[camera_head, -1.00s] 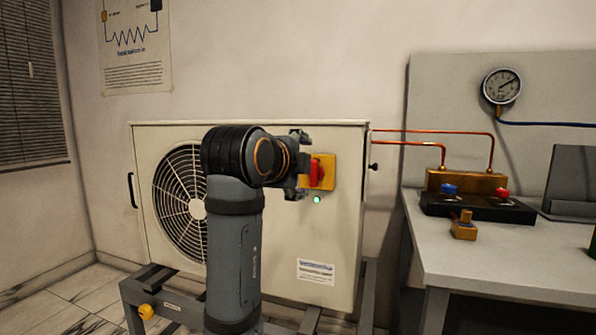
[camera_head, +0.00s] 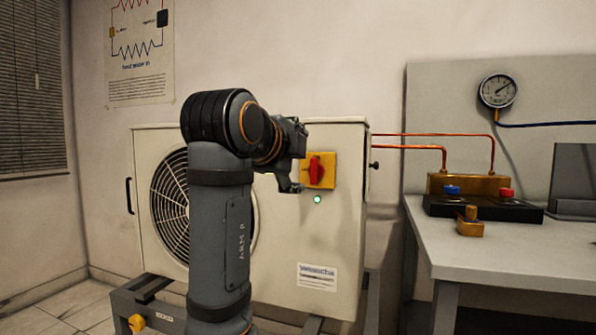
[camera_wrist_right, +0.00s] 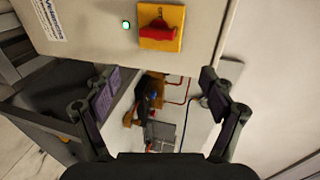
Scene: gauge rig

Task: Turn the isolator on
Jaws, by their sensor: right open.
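The isolator is a yellow square plate (camera_head: 328,180) with a red handle (camera_head: 315,168) on the front of the cream outdoor unit. Its handle looks upright in the head view, and a green lamp (camera_head: 318,199) glows just below it. My right gripper (camera_head: 297,160) is open and empty, just left of the isolator and apart from the handle. In the right wrist view, the red handle (camera_wrist_right: 158,31) shows at the top, beyond the two spread fingers (camera_wrist_right: 157,88). My left gripper is not in view.
The cream unit (camera_head: 345,255) with a fan grille stands on a dark grey frame. Copper pipes (camera_head: 440,147) run right to a brass manifold (camera_head: 468,184) on a grey bench (camera_head: 500,245). A gauge (camera_head: 498,90) hangs above on a panel.

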